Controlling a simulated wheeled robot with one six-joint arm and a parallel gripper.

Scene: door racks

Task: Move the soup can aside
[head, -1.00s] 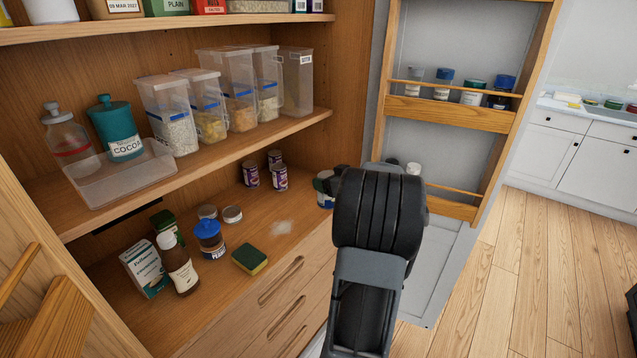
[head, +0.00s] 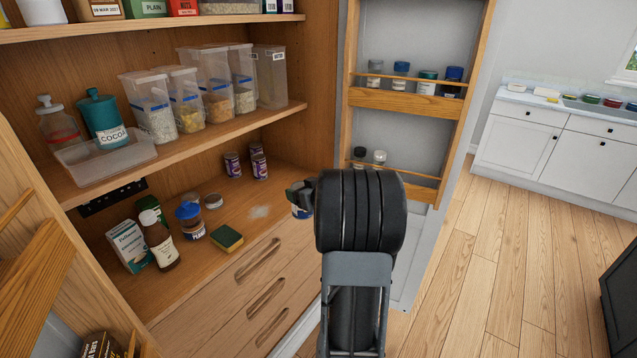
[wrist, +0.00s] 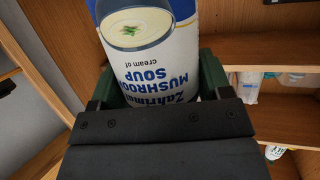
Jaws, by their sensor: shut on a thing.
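The soup can, with a blue and white mushroom soup label, fills the upper middle of the wrist view (wrist: 152,72). Its label reads upside down there. My gripper (wrist: 158,88) is shut on it, with a dark green finger on each side. In the head view, only a small part of the can (head: 301,212) shows left of my black wrist, near the right front end of the lower shelf (head: 192,262). My gripper (head: 299,198) is mostly hidden there by my arm. I cannot tell whether the can touches the shelf.
A pale patch (head: 259,212) lies left of the can, with a sponge (head: 227,237) beyond it. Small purple cans (head: 259,165) stand at the back. A jar (head: 189,222), bottle (head: 159,238) and white box (head: 129,246) crowd the left. The door rack (head: 410,102) stands at right.

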